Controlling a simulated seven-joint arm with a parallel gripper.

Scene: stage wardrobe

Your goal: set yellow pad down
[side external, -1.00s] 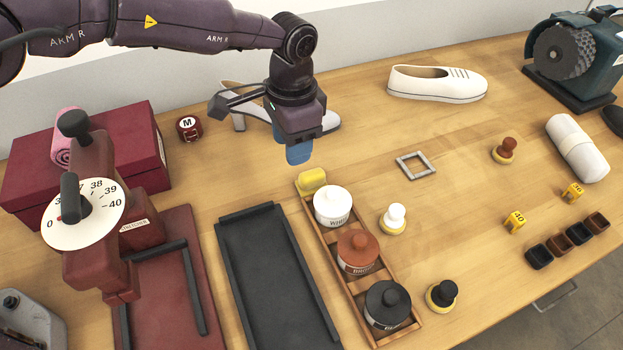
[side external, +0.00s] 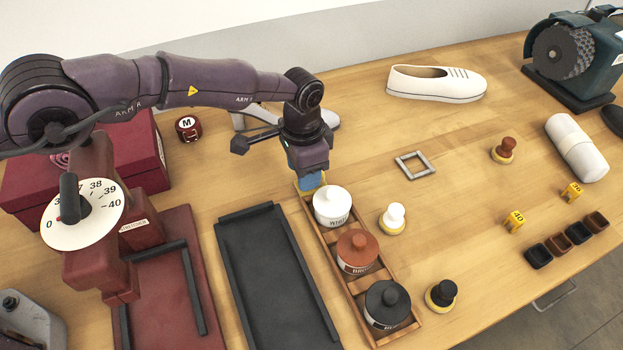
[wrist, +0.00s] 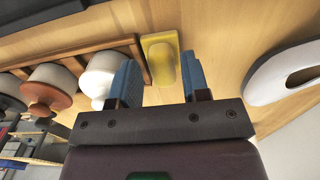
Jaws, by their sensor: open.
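The yellow pad (wrist: 161,58) is at the far end of the wooden rack (side external: 349,290). The wrist view shows its raised, rounded yellow grip between the two blue fingers of my gripper (wrist: 160,82), with a gap on both sides. My gripper is open and low over the pad. In the side view my gripper (side external: 311,181) hides most of the pad. I cannot tell whether the pad sits inside the rack or against its end.
White (side external: 332,206), brown (side external: 357,252) and black (side external: 387,305) lidded jars fill the rack. A dark tray (side external: 268,270) lies left of it. A white-knobbed pad (side external: 393,217) stands to the right. A grey square frame (side external: 416,165) lies on clear tabletop.

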